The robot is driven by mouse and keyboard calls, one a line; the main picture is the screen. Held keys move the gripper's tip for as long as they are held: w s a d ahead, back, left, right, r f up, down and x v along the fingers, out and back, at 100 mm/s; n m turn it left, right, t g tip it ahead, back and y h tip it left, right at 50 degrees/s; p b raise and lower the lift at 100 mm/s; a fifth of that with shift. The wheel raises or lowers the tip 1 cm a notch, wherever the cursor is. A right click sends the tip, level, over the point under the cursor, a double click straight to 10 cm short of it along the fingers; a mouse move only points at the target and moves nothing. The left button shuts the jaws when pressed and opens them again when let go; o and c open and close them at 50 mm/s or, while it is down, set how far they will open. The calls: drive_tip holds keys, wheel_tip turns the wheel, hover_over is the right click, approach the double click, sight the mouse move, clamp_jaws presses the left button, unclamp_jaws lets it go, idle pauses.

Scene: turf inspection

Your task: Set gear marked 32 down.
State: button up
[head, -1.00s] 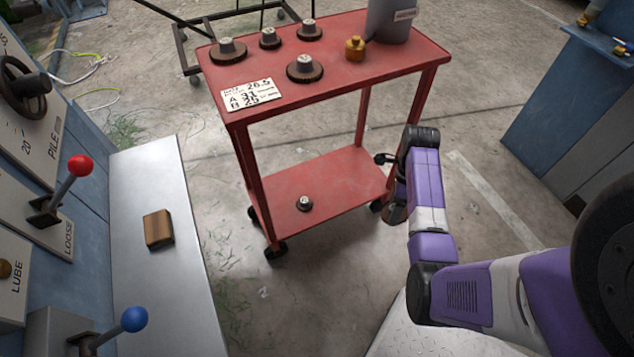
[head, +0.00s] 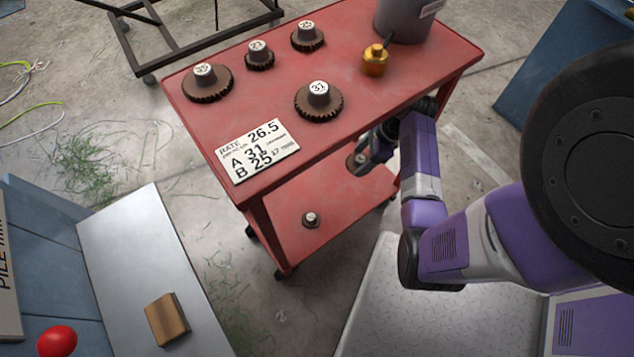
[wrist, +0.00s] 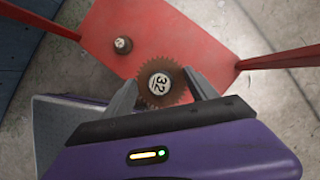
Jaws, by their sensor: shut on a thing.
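The gear marked 32 (wrist: 172,98) is brown and toothed with a pale numbered hub. My gripper (wrist: 162,88) is shut on its hub in the wrist view. In the head view the gear (head: 355,161) shows partly, beside the red cart's lower shelf, below the top's edge; my gripper (head: 372,155) is half hidden by my arm. In the wrist view the lower shelf (wrist: 205,40) lies beyond the gear, with the gear over its near edge. I cannot tell the gap between them.
The cart top (head: 215,125) carries several gears, a rate card (head: 258,150), a brass oil can (head: 375,60) and a grey bucket (head: 405,20). Red cart legs (head: 270,235) flank the shelf.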

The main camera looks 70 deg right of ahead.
drive_tip(key=b, duration=0.7)
hover_over(348, 192)
drive_tip(key=s, duration=0.1)
drive_tip(key=f, duration=1.5)
drive_tip(key=shift+s+d+f, duration=0.2)
drive_tip(key=shift+d+f, duration=0.1)
drive_tip(key=shift+f, duration=0.05)
wheel_tip(348, 192, down, 4)
drive_tip(key=shift+f+b, duration=0.2)
drive_tip(key=shift+b, duration=1.05)
drive_tip(key=shift+c, duration=0.7)
drive_tip(key=o, duration=1.5)
drive_tip(key=shift+r, duration=0.1)
